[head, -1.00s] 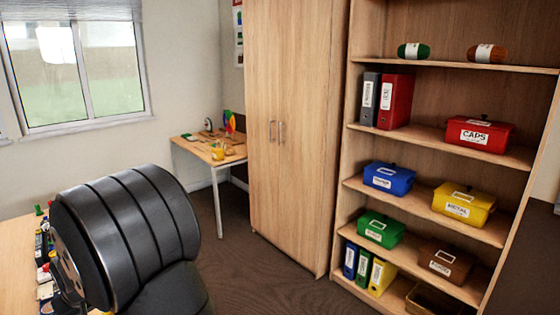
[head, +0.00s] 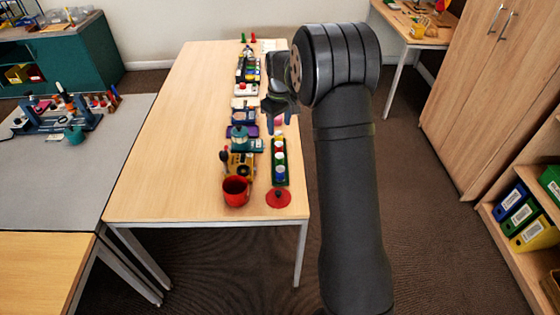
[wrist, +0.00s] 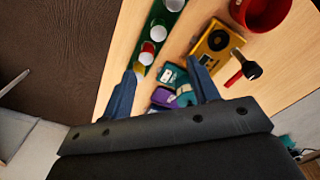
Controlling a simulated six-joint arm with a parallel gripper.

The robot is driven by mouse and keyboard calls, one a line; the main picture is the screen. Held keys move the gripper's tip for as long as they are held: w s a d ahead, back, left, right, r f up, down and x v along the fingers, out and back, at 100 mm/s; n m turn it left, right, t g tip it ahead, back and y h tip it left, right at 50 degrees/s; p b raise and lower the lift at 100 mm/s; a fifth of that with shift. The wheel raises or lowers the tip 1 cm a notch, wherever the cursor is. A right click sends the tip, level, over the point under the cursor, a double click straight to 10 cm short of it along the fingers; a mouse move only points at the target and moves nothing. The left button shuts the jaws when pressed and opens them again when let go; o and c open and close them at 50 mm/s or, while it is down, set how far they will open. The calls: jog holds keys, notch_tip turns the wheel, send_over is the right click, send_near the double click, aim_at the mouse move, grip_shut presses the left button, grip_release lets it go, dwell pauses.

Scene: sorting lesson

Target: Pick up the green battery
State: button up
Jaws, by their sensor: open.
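I cannot pick out the green battery for certain in either view. A long green holder (head: 279,174) with several round-topped pieces stands at the right edge of the wooden table; it also shows in the wrist view (wrist: 147,34). My gripper (head: 281,126) is over the table's right side, beyond the holder. In the wrist view my gripper (wrist: 165,78) is open, with nothing seen between its fingers. Its left fingertip appears close to a yellow piece at the holder's end. Teal and purple items lie below the gap between the fingers. My arm hides part of the table's right edge.
A red mug (head: 236,191), a yellow cassette-like box (head: 241,165) and a red disc (head: 278,199) crowd the near end. A row of small items runs to the far end. The left half of the wooden table (head: 170,150) is clear. A grey table (head: 60,180) adjoins it.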

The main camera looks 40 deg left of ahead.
send_near(280, 155)
jog(key=shift+n, duration=0.4)
notch_tip(280, 155, down, 7)
jog(key=shift+w+f, duration=0.1)
jog(key=f, duration=0.5)
jog(key=shift+a, duration=0.2)
jog(key=c, duration=1.1)
